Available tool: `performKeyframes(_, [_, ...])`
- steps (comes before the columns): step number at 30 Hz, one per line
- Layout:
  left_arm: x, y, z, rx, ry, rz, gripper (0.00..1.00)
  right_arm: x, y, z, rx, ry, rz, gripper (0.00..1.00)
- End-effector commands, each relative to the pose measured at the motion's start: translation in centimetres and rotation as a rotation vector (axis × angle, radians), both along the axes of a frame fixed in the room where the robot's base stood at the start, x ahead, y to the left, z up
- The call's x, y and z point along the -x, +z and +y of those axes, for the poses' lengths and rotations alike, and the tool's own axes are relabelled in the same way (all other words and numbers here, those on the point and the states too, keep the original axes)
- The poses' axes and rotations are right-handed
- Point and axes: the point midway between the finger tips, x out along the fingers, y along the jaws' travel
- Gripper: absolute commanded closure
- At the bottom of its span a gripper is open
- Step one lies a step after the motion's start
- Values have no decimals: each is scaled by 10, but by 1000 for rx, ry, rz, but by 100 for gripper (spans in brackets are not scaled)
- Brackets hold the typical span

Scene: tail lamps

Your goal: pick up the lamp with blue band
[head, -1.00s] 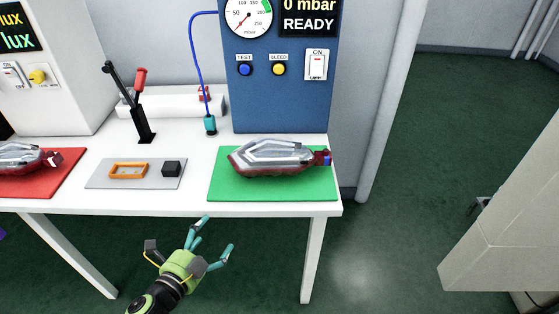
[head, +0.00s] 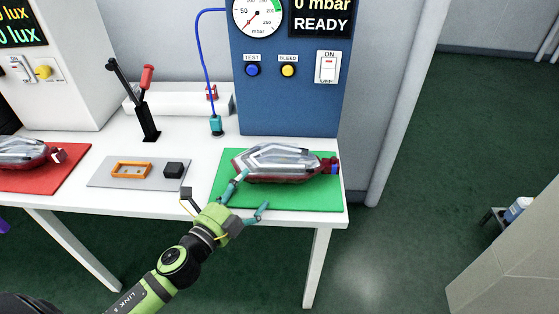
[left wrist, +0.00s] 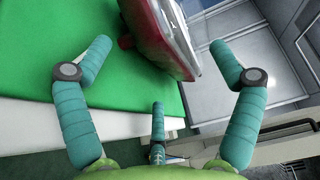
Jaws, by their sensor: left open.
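The lamp with the blue band (head: 285,163) lies on the green mat (head: 240,200) at the right end of the table. It has a clear ribbed top, a dark red base and a blue band at its right end. My left gripper (head: 250,199) is open and empty at the mat's front edge, just in front of the lamp. In the left wrist view the lamp's red and grey body (left wrist: 162,35) shows at the top, beyond the spread fingers (left wrist: 160,95). The blue band is not visible there. My right gripper is not in view.
Another lamp (head: 22,152) lies on a red mat (head: 60,178) at the left. A grey plate (head: 105,178) with an orange frame and a black block lies between the mats. A lever clamp (head: 148,120) and a blue test panel (head: 290,105) stand behind.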

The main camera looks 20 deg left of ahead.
Motion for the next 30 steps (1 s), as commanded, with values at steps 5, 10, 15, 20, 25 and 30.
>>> performKeyframes(5, [-16,2,-3,0,0,-2,8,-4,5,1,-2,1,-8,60])
performKeyframes(10, [-39,1,-8,-1,1,-1,8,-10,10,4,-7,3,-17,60])
performKeyframes(15, [-51,0,-11,0,0,1,8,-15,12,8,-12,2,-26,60])
performKeyframes(20, [-52,-1,-11,0,0,1,8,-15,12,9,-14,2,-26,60])
performKeyframes(25, [-51,-1,-11,0,0,1,48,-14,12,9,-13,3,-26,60])
performKeyframes(30, [-52,1,-11,1,-1,-2,67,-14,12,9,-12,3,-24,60])
